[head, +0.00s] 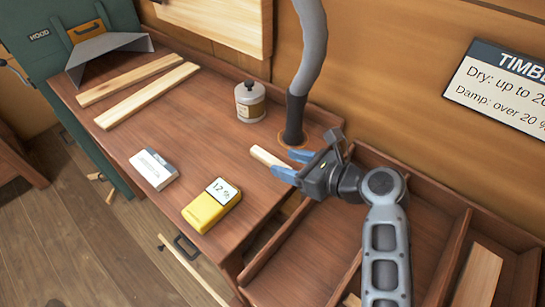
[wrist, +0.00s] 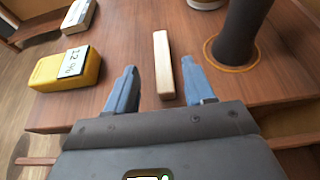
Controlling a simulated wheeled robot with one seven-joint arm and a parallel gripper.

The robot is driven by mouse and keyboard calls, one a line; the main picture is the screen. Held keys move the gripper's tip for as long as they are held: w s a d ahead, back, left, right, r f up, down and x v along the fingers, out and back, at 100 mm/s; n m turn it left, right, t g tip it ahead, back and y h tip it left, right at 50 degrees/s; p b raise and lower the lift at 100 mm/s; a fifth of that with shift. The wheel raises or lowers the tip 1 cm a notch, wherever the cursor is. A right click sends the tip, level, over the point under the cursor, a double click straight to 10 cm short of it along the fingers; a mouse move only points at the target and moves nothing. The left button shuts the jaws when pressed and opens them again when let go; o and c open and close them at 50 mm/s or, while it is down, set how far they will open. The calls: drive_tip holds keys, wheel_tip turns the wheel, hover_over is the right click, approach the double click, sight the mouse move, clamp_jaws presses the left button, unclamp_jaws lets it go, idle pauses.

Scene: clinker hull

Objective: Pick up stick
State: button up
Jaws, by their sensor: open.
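A short pale wooden stick (head: 268,156) lies on the red-brown bench top, beside the base of the grey hose. In the wrist view the stick (wrist: 163,65) lies lengthwise between my two blue fingertips, closer to the right one, with its near end reaching between them. In the head view the stick's near end is partly hidden by my fingers. It also shows in the wrist view that my gripper (wrist: 160,88) holds nothing.
A grey hose (head: 296,115) rises close to the stick's right. Two long strips (head: 146,96) lie further back. Divided bins (head: 310,262) adjoin the bench on the right.

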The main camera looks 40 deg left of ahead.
sight(273, 160)
drive_tip(key=shift+f+x, duration=0.15)
drive_tip(key=shift+x, duration=1.15)
drive_tip(key=shift+f+x, duration=0.15)
drive_tip(key=shift+x, duration=1.15)
drive_tip(key=shift+w+d, duration=0.1)
drive_tip(key=shift+d, duration=0.05)
clamp_jaws()
